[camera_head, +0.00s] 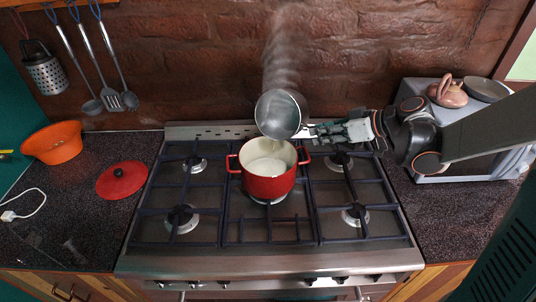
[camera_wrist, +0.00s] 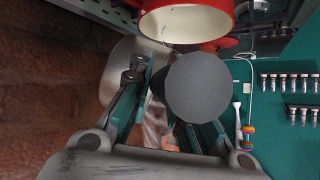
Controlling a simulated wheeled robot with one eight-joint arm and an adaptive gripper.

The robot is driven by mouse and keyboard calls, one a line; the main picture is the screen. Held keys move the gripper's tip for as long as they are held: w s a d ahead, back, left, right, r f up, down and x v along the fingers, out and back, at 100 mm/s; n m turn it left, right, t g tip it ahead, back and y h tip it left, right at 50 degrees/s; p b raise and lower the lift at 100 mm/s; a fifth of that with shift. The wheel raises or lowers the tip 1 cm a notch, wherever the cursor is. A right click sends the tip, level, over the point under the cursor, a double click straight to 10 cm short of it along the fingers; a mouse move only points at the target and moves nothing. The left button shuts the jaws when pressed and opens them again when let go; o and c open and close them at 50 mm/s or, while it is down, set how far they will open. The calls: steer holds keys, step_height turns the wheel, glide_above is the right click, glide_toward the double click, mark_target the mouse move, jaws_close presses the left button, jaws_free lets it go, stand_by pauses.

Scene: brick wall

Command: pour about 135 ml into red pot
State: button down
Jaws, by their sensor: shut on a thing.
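The red pot (camera_head: 268,187) stands upright on the stove's middle burner, with a pale interior showing. A round grey metal vessel (camera_head: 281,112) hangs tilted just above the pot's back rim, and my gripper (camera_head: 314,131) is shut on its right side. In the wrist view the red pot (camera_wrist: 190,22) is at the top edge. My gripper's fingers (camera_wrist: 160,112) flank a grey disc (camera_wrist: 200,88), and a metal surface (camera_wrist: 132,62) shows behind them.
Pale vapour (camera_head: 284,50) rises above the vessel against the brick wall. A red lid (camera_head: 122,180) and orange bowl (camera_head: 52,142) lie on the left counter. Utensils (camera_head: 95,60) hang at upper left. A microwave (camera_head: 470,168) with items on top stands right. The front burners are clear.

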steer(key=shift+s+a+r, duration=0.1)
steer(key=shift+s+a, duration=0.05)
steer(key=shift+s, duration=0.05)
steer(key=shift+s+a+f+n+t, duration=0.3)
steer(key=shift+s, duration=0.1)
steer(key=shift+s+a, duration=0.1)
steer(key=shift+s, duration=0.05)
steer(key=shift+s+a+f+b, duration=0.15)
steer(key=shift+s+f+b, duration=0.05)
steer(key=shift+b, duration=0.2)
steer(key=shift+s+h, duration=0.1)
steer(key=shift+h, duration=0.2)
steer(key=shift+s+a+f+n+t+b, duration=0.1)
steer(key=shift+s+f+n+t+b, duration=0.1)
steer(key=shift+f+n+t+b, duration=0.35)
steer(key=shift+s+a+f+n+t+h+b, duration=0.2)
steer(key=shift+s+f+n+t+h+b, duration=0.15)
steer(key=shift+b, duration=0.2)
stand_by(0.4)
